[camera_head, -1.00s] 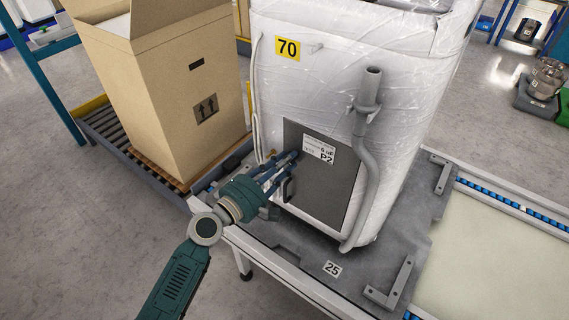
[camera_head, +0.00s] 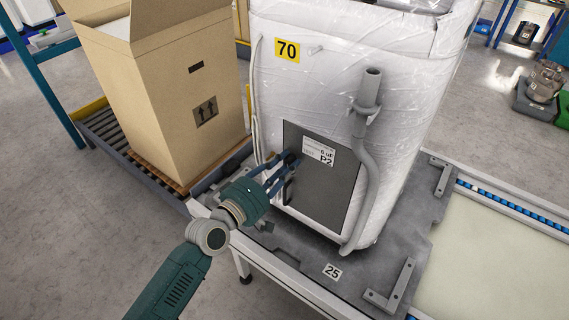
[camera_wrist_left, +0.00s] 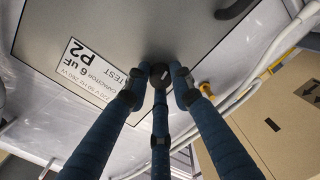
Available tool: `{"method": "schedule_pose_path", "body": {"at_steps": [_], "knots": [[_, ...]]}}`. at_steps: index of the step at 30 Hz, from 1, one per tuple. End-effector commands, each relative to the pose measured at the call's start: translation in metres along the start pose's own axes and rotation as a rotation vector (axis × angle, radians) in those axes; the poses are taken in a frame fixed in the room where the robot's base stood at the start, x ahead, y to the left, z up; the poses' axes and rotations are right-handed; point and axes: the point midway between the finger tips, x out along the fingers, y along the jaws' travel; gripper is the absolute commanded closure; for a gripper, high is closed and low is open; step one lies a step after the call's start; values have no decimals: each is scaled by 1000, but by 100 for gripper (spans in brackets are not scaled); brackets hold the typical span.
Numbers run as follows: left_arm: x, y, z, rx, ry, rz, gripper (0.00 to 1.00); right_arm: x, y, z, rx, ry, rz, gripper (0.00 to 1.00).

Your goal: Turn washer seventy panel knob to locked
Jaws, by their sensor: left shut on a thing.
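The washer (camera_head: 345,80) is wrapped in clear film and carries a yellow 70 label (camera_head: 287,50). Its dark grey panel (camera_head: 335,190) is on the lower front, with a white P2 label (camera_head: 319,151). My left gripper (camera_head: 289,161) is at the panel's upper left, beside the label. In the left wrist view, its blue fingers (camera_wrist_left: 160,78) are closed around a round black knob (camera_wrist_left: 160,75) on the panel (camera_wrist_left: 190,30). The fingers hide most of the knob, so its setting cannot be read. My right gripper is in neither view.
A grey hose (camera_head: 371,165) runs down the washer's front, right of the panel. A tall cardboard box (camera_head: 165,90) stands to the left on a roller conveyor (camera_head: 105,130). The washer stands on a grey pallet (camera_head: 290,245) marked 25.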

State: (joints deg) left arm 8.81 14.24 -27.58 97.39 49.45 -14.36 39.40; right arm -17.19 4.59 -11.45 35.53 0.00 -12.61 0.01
Motion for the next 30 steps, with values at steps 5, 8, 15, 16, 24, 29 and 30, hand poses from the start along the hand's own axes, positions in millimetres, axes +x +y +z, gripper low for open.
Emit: {"method": "schedule_pose_path", "body": {"at_steps": [5, 8, 15, 16, 24, 29, 30], "knots": [[0, -1, 4, 90, -1, -5, 100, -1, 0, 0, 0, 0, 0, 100], [0, -1, 4, 122, 0, -7, 100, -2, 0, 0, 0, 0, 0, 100], [0, -2, 4, 161, 2, -9, 100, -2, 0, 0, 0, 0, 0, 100], [0, -3, 5, 163, 2, -9, 100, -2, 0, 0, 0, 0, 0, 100], [0, -3, 5, 164, 1, -11, 100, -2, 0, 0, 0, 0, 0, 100], [0, -4, 5, 163, 1, -12, 66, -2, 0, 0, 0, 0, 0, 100], [0, -4, 5, 163, 1, -11, 58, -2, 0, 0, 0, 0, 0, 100]]}}
